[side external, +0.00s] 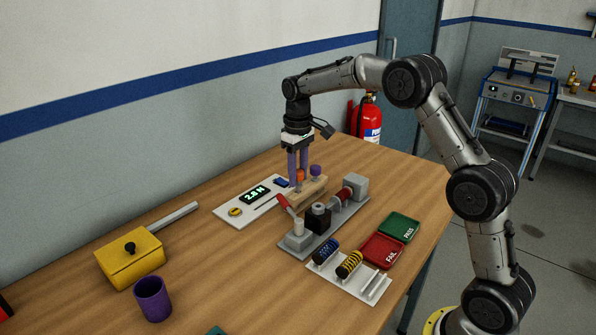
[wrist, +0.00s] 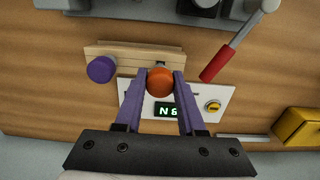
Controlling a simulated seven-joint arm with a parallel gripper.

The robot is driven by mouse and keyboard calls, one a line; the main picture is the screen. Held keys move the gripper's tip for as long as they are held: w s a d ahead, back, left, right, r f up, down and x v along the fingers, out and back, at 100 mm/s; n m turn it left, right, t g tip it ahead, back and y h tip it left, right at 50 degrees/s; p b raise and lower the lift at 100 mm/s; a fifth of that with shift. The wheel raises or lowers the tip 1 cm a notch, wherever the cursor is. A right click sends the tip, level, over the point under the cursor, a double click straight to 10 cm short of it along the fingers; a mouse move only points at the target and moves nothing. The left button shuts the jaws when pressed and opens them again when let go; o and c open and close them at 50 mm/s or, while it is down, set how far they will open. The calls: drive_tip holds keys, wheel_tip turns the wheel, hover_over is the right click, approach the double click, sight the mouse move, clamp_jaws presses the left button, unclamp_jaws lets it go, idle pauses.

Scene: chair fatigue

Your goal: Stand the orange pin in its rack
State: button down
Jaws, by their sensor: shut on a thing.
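The orange pin (wrist: 160,82) has a round orange head, and in the side view (side external: 300,174) a grey shaft shows below it. My gripper (wrist: 161,76) has its two purple fingers on either side of the orange head and is shut on it. The rack (wrist: 125,50) is a pale wooden block, also in the side view (side external: 308,194). The pin is upright at the rack's near edge in the wrist view. I cannot tell whether its lower end is in a hole. A purple-headed pin (wrist: 102,69) stands at the rack's left in the wrist view.
A white panel with a lit display (side external: 255,195) lies beside the rack. A grey fixture with a red-handled lever (side external: 283,203) stands close in front. Green (side external: 399,226) and red (side external: 382,250) trays, a yellow box (side external: 130,258) and a purple cup (side external: 153,298) are farther off.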

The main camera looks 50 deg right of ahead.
drive_tip(key=shift+f, duration=0.95)
drive_tip(key=shift+c, duration=2.1)
unclamp_jaws()
wheel_tip(320, 180, up, 14)
drive_tip(key=shift+f, duration=0.1)
